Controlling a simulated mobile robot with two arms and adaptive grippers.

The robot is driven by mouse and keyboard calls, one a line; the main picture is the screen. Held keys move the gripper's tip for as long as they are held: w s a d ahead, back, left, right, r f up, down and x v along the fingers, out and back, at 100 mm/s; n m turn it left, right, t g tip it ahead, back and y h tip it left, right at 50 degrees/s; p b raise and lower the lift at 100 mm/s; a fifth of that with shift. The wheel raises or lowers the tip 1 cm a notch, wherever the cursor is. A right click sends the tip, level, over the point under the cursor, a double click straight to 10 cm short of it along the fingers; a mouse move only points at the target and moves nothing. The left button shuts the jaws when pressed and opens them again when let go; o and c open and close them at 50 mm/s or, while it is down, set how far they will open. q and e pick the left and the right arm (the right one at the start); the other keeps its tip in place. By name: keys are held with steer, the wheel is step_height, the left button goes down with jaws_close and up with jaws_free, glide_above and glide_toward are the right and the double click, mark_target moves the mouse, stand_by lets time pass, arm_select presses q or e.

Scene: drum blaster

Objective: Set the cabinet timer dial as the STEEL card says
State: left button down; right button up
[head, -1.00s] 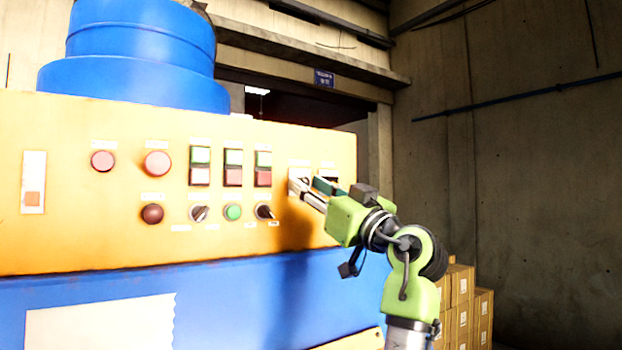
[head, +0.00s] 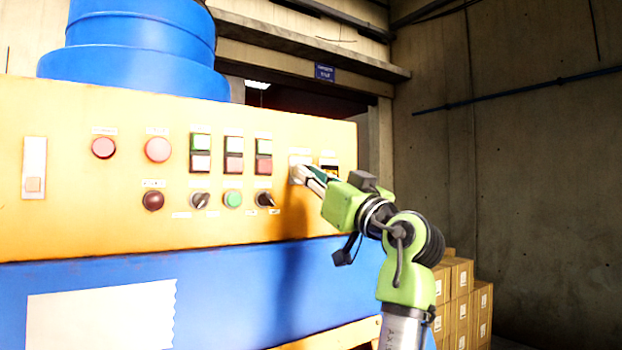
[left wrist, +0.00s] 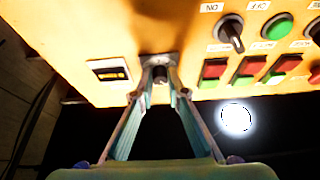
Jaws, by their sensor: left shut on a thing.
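The timer dial (left wrist: 159,73) is a small dark knob on a light plate on the orange cabinet panel. My left gripper (left wrist: 160,80) is shut on it, one fingertip on each side, as the left wrist view shows. In the head view the left gripper (head: 299,174) reaches the panel's right part from the right, and its fingers hide the knob; part of the dial's plate (head: 299,160) shows. A small display window (left wrist: 110,70) sits beside the dial. The dial's setting cannot be read. No card marked STEEL can be made out. My right gripper is not in view.
Close to the dial are a black selector switch (head: 265,199), a green button (head: 232,198) and red-and-green push buttons (head: 264,154). A blank-looking white sheet (head: 100,318) is on the blue lower front. Cardboard boxes (head: 462,295) stand at right.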

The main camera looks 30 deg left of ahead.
arm_select(q)
steer(key=shift+r, duration=0.1)
steer(key=c, duration=2)
jaws_free()
steer(key=v, duration=1.2)
